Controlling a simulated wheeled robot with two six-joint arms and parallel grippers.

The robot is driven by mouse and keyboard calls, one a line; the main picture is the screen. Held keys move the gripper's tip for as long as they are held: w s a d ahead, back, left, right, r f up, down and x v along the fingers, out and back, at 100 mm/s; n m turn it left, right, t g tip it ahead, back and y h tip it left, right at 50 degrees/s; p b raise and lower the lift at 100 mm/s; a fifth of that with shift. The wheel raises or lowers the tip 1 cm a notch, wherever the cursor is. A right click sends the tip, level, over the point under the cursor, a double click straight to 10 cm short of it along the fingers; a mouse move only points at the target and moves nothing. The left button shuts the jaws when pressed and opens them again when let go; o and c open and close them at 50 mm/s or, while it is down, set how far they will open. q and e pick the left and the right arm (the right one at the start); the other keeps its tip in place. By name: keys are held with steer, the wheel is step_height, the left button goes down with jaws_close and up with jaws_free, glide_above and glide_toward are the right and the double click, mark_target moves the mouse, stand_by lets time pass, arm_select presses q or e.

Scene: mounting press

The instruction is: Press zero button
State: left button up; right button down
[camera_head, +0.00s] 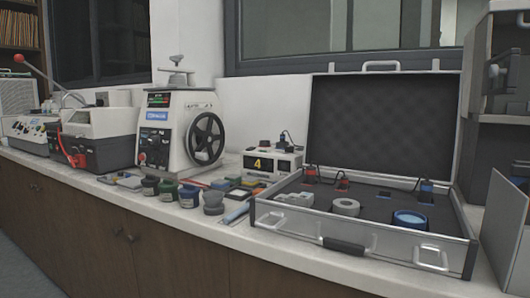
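A white mounting press (178,128) with a black handwheel (206,139) stands on the counter left of the middle. Its front has a dark panel with a small lit display (158,100) and controls too small to read. To its right, a small white box (271,164) shows a yellow 4 on its display (258,163); several small controls sit on its front and top. I cannot tell which control, on either device, is the zero button. Neither of my grippers is in view.
An open silver case (357,248) with dark foam fills the counter's right side. Several small jars (189,196) stand along the front edge. A grey panel (509,235) stands at far right.

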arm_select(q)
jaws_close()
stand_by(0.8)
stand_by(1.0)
